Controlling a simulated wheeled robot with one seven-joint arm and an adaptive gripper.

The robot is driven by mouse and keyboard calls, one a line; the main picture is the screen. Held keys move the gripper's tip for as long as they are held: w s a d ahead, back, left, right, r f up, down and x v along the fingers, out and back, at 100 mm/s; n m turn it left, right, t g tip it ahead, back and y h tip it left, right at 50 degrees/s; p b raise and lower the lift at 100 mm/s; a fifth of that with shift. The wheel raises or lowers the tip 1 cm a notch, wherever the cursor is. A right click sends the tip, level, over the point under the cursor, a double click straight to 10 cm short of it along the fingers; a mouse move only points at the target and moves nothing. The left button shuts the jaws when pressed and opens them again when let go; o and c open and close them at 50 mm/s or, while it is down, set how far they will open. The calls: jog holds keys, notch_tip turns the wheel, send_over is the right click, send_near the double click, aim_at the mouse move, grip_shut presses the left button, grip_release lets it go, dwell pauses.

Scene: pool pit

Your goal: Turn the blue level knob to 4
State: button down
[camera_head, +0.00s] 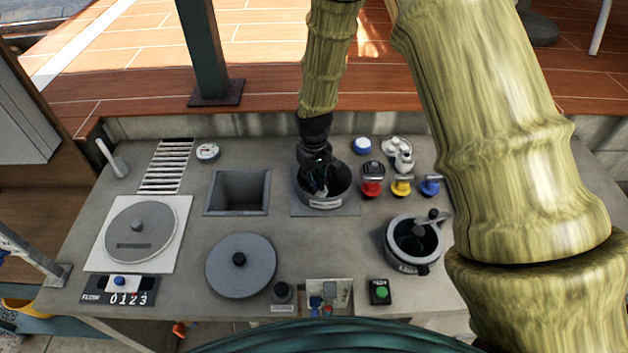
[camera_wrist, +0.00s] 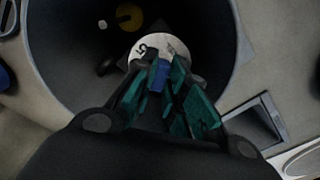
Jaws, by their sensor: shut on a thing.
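My gripper (camera_head: 318,178) reaches down into a round dark basin (camera_head: 343,183) at the back middle of the grey counter. In the wrist view my gripper (camera_wrist: 165,82) has its green-padded fingers closed around a narrow blue knob (camera_wrist: 158,76). The knob stands on a white round dial (camera_wrist: 148,46) inside the basin (camera_wrist: 75,60). One mark on the dial looks like a 5; the fingers cover much of the rest, and I cannot tell the knob's setting. In the head view my gripper hides the knob.
A square sink (camera_head: 238,190) lies left of the basin. Red (camera_head: 372,183), yellow (camera_head: 401,185) and blue (camera_head: 430,185) valve handles stand close on its right. A grey round lid (camera_head: 241,268) and a black pot (camera_head: 400,238) sit nearer. A panel (camera_head: 122,291) marked 0 1 2 3 is front left.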

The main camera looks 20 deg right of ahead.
jog(key=shift+m, duration=0.3)
jog(key=m, duration=0.5)
jog(key=shift+m, duration=0.3)
jog(key=m, duration=0.5)
jog(key=shift+m, duration=0.3)
jog(key=c, duration=1.4)
grip_release()
jog(key=shift+c, duration=0.2)
notch_tip(320, 180, up, 12)
